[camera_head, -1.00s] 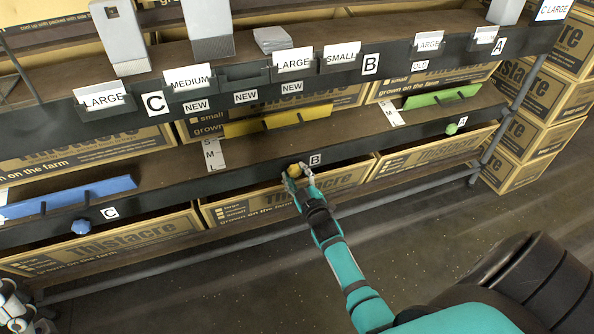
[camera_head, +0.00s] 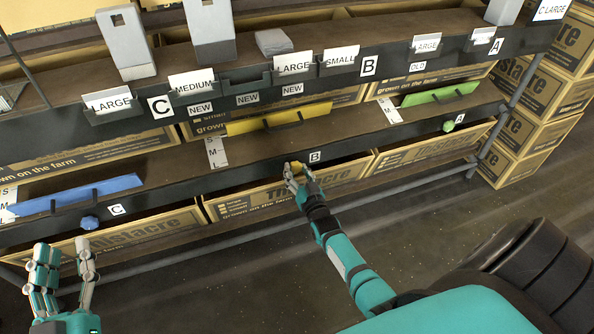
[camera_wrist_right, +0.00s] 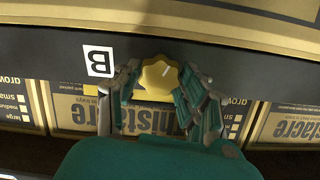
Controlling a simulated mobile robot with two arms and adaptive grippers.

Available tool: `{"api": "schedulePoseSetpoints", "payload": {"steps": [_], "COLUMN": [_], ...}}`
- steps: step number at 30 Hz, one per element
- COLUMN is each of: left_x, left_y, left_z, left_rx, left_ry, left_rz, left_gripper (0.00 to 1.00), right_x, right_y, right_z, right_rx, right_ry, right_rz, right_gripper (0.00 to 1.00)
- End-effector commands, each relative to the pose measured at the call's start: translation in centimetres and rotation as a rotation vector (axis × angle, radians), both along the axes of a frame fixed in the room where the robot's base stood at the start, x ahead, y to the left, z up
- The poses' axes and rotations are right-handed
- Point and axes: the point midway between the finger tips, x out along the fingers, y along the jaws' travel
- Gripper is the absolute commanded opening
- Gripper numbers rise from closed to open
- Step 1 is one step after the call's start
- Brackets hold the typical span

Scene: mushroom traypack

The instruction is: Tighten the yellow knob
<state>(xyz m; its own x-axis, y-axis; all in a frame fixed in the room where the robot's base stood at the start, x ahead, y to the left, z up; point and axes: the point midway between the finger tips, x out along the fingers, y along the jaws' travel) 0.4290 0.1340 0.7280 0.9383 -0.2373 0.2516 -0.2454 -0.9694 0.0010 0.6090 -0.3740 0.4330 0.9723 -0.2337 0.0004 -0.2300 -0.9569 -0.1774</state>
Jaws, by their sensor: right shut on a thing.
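The yellow knob (camera_head: 297,167) sits on the front edge of the dark shelf, beside the B label (camera_head: 315,157). My right gripper (camera_head: 297,178) is shut on it, and its fingers hide part of the knob in the head view. In the right wrist view the knob (camera_wrist_right: 158,73) lies between the fingers of my right gripper (camera_wrist_right: 157,84), with its scalloped rim and face visible. My left gripper (camera_head: 67,270) is at the lower left, away from the shelf edge, with its fingers apart and nothing between them.
A blue knob (camera_head: 89,222) by label C and a green knob (camera_head: 448,126) by label A are on the same shelf edge. Blue, yellow (camera_head: 278,118) and green bars lie on the shelf. Cardboard boxes (camera_head: 250,200) stand below. The floor in front is clear.

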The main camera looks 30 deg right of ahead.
Motion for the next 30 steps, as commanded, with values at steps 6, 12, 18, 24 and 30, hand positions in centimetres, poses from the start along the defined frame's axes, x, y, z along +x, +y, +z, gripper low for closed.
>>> {"api": "schedulePoseSetpoints", "payload": {"steps": [6,12,18,24,30], "left_x": [0.14,0.18,0.18,0.18,0.18], "left_y": [0.08,0.1,0.11,0.12,0.12], "left_z": [-0.72,-0.92,-0.94,-0.93,-0.92], "left_rx": [0.011,0.014,0.014,0.014,0.014], "left_ry": [0.042,0.052,0.052,0.052,0.052], "left_rz": [0.002,0.003,0.003,0.004,0.004], "left_gripper": [0.34,0.34,0.34,0.34,0.34], "right_x": [-0.1,-0.1,-0.1,-0.1,-0.05], "right_y": [-0.01,0.01,0.01,0.01,0.01], "right_z": [-0.2,-0.24,-0.25,-0.23,-0.11], "right_rx": [0.063,0.081,0.082,0.081,0.08], "right_ry": [-0.01,-0.014,-0.014,-0.014,-0.017], "right_rz": [0.0,-0.001,0.0,0.0,-0.001], "right_gripper": [0.09,0.09,0.09,0.5,0.64]}}
